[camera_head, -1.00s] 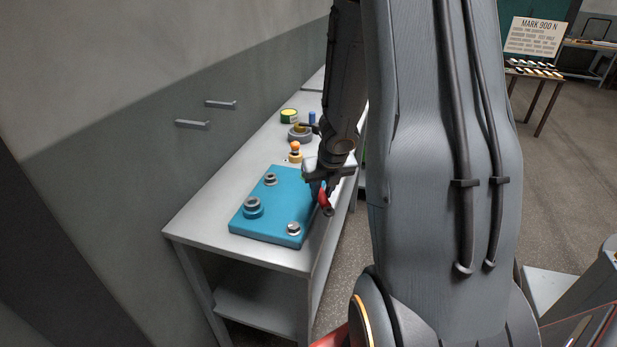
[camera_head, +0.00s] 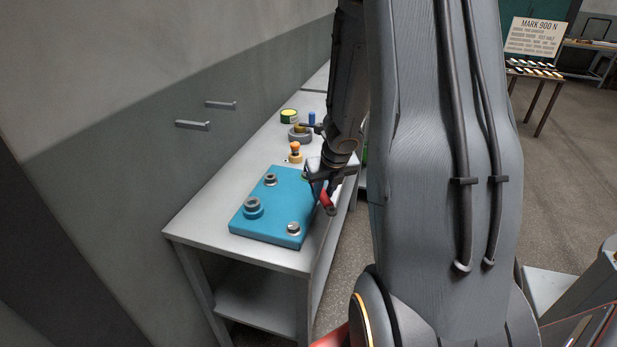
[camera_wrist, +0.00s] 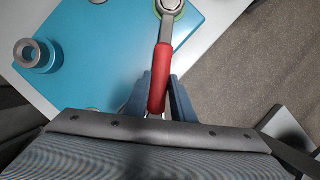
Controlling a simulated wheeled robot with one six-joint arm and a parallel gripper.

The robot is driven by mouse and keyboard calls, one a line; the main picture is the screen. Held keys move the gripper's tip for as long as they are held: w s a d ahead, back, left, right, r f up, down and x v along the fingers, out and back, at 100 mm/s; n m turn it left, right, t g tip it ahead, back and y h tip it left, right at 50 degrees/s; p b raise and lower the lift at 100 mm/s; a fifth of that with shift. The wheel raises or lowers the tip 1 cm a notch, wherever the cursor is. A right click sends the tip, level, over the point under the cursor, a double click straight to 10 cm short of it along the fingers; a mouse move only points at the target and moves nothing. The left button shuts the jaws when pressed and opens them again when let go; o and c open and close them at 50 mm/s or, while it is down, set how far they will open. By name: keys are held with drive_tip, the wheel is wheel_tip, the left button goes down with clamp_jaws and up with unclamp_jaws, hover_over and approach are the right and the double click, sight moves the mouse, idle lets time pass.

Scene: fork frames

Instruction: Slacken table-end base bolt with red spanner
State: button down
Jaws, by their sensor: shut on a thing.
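The blue base plate (camera_head: 262,232) lies on the grey table and carries several bolts. Three grey ones show clearly: a back one (camera_head: 270,179), a tall left one (camera_head: 253,207) and a front one (camera_head: 293,229). My gripper (camera_wrist: 161,92) is shut on the red handle of the spanner (camera_wrist: 162,70). In the wrist view the spanner's grey ring head is at the top edge, over a green-rimmed spot on the plate's corner. It seems to sit around a bolt there, but the frame cuts it. In the head view the red handle (camera_head: 327,202) projects past the table's right edge.
On the table (camera_head: 190,222) behind the plate stand an orange-topped item (camera_head: 295,151), a grey round fixture (camera_head: 300,136), a green-yellow tin (camera_head: 289,115) and a blue item (camera_head: 312,118). Two wall handles (camera_head: 192,125) project at left. Open floor lies right of the table.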

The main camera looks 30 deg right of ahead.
drive_tip(key=shift+s+d+n+y+p, duration=0.15)
drive_tip(key=shift+d+n+y+p, duration=0.25)
drive_tip(key=shift+d+n, duration=0.5)
idle(0.5)
drive_tip(key=shift+d+n+y+p, duration=0.3)
drive_tip(key=shift+d+n+p, duration=0.75)
drive_tip(key=shift+d, duration=0.35)
idle(0.5)
drive_tip(key=shift+w+d+n+y+p, duration=0.2)
drive_tip(key=shift+d+n+y+p, duration=0.1)
drive_tip(key=shift+d+n+p, duration=0.65)
drive_tip(key=shift+w+d+n+y+p, duration=0.2)
drive_tip(key=shift+d+n+y+p, duration=0.15)
drive_tip(key=shift+d+p, duration=0.55)
idle(1.0)
drive_tip(key=shift+s+a+m+h+b, duration=0.1)
drive_tip(key=shift+a+m+h+b, duration=0.25)
drive_tip(key=shift+a, duration=0.5)
drive_tip(key=c, duration=2.3)
unclamp_jaws()
clamp_jaws()
